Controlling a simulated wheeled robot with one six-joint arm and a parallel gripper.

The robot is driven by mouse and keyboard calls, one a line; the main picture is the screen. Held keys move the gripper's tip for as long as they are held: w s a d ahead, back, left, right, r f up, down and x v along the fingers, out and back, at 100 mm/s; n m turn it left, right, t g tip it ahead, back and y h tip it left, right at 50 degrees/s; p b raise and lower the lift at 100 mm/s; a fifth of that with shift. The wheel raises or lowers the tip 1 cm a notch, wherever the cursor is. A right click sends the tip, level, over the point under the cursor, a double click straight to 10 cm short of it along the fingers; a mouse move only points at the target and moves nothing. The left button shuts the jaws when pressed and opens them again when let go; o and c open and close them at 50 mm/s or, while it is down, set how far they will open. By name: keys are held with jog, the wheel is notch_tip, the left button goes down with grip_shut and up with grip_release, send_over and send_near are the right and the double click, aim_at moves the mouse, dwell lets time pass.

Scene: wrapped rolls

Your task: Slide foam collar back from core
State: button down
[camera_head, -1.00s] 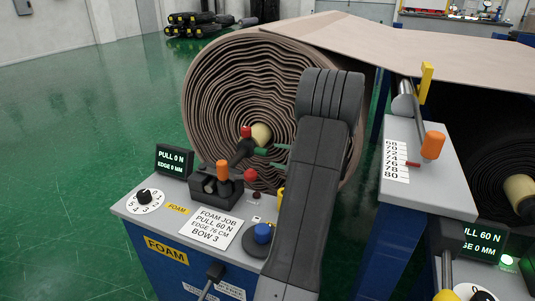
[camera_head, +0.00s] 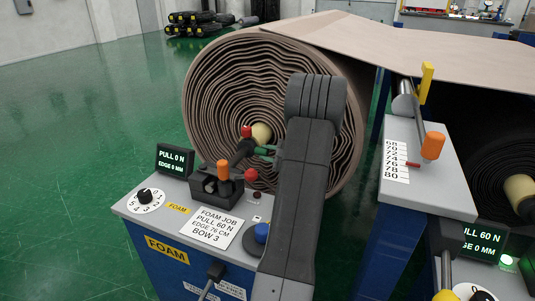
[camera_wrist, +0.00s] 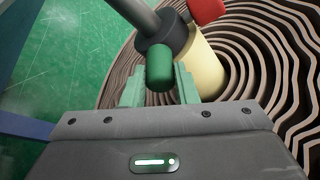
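The pale yellow core (camera_head: 261,133) sits at the centre of the wound foam roll (camera_head: 215,110); it also shows in the wrist view (camera_wrist: 203,68). A dark collar (camera_wrist: 162,36) on a grey rod stands against or just in front of the core; I cannot tell if they touch. A rounded green grip (camera_wrist: 160,68) sticks out of the collar towards me. My gripper (camera_wrist: 160,86) is open, with one green finger on each side of the grip. Any contact is too close to tell. In the head view my gripper (camera_head: 268,154) is partly hidden by my arm.
A red knob (camera_wrist: 206,10) is close above the core. The blue FOAM console (camera_head: 150,212) below carries an orange-topped lever (camera_head: 223,170), a dial and a blue button (camera_head: 262,232). A second console (camera_head: 440,190) stands right of my arm.

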jog(key=s+a+b, duration=0.2)
jog(key=s+b, duration=0.2)
jog(key=s, duration=0.2)
jog(key=shift+s+a, duration=0.4)
jog(key=c, duration=1.1)
grip_release()
jog(key=shift+c, duration=0.2)
